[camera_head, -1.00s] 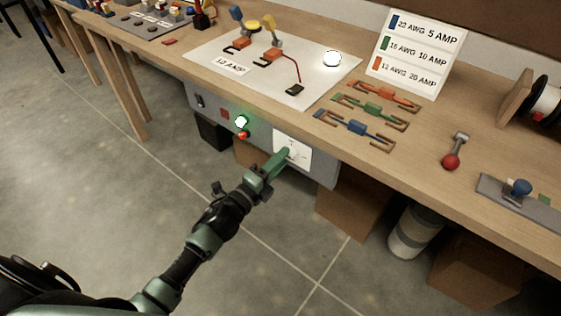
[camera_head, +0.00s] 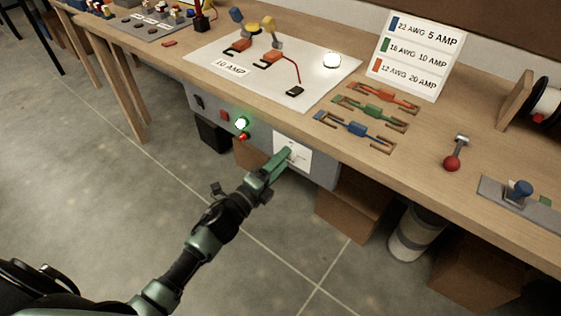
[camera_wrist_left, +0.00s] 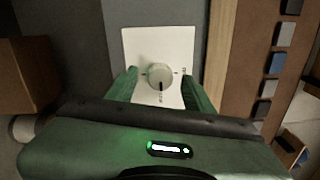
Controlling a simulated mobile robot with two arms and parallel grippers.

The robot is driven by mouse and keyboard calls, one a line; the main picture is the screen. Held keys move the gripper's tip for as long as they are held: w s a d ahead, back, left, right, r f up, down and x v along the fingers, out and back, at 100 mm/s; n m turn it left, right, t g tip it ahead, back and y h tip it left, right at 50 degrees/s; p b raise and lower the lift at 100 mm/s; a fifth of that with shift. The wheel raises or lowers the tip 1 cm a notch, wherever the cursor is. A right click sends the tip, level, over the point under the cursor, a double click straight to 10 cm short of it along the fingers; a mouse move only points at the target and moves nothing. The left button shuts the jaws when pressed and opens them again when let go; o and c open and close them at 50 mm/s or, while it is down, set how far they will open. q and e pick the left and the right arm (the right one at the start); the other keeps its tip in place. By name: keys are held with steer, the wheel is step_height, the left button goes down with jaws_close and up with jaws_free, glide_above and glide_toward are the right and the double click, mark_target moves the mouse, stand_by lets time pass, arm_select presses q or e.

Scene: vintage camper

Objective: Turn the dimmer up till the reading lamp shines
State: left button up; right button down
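The dimmer is a round pale knob on a white square plate (camera_head: 303,163) on the grey front panel under the bench top. In the left wrist view the knob (camera_wrist_left: 159,75) has a dark mark at its lower edge; the print around it is too small to read. My left gripper (camera_head: 283,160) is at the knob, with one green finger on each side and slim gaps visible in the left wrist view (camera_wrist_left: 160,84). A white dome lamp (camera_head: 332,61) glows on the white board; I cannot tell whether it is the reading lamp. My right gripper is out of view.
Coloured fuse pieces (camera_head: 370,112) lie on the bench. Cardboard boxes (camera_head: 350,205) stand below.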

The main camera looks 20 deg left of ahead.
arm_select(q)
steer(key=v, duration=0.7)
steer(key=shift+s, duration=0.35)
steer(key=shift+a+f, duration=0.15)
steer(key=s+a+f+n+g+y+p, duration=0.1)
steer(key=s+f+n+g+y, duration=0.2)
steer(key=f, duration=0.7)
steer(key=s+a+f+n+g+y, duration=0.1)
steer(key=s+a+f+n+g, duration=0.1)
steer(key=s+f+n, duration=0.65)
steer(key=s+a+f+n+g+y+p, duration=0.1)
steer(key=s+f+n+g+y, duration=0.15)
steer(key=f, duration=1.05)
steer(key=s+f+n+g, duration=0.4)
steer(key=s+f, duration=0.3)
steer(key=s, duration=0.7)
steer(key=s+f+n+g+p, duration=0.1)
steer(key=s+f+n+g, duration=0.2)
steer(key=s, duration=1.1)
step_height(320, 180, down, 5)
steer(key=shift+s+d+r+n+g, duration=0.2)
steer(key=shift+s+d+n+g, duration=0.2)
steer(key=shift+g, duration=0.55)
